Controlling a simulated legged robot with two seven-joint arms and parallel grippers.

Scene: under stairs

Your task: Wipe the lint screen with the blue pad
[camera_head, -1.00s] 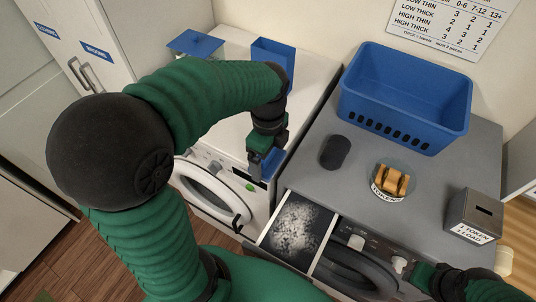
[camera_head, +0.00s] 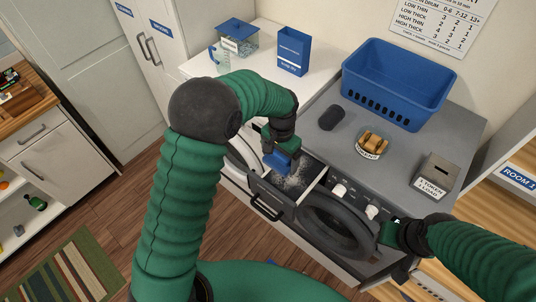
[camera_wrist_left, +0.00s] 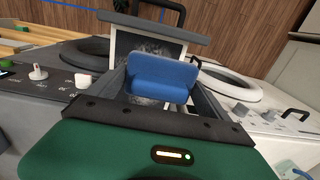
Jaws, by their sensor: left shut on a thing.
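The blue pad (camera_head: 279,162) is held in my left gripper (camera_head: 280,148), which is shut on it. The pad also shows in the left wrist view (camera_wrist_left: 163,76), in front of the lint screen (camera_wrist_left: 140,48). The lint screen (camera_head: 299,178) sits in a pulled-out drawer in the dryer's front and carries pale grey lint. The pad is over the screen's left part and hides some of it; I cannot tell if they touch. My right gripper (camera_head: 396,238) is by the dryer's front right, its fingers unclear.
A blue basket (camera_head: 398,85), a dark roll (camera_head: 331,117), a token dish (camera_head: 371,145) and a grey token box (camera_head: 436,176) stand on the dryer top. A blue box (camera_head: 293,52) and a lidded clear container (camera_head: 238,40) stand on the washer at left. The floor in front is open.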

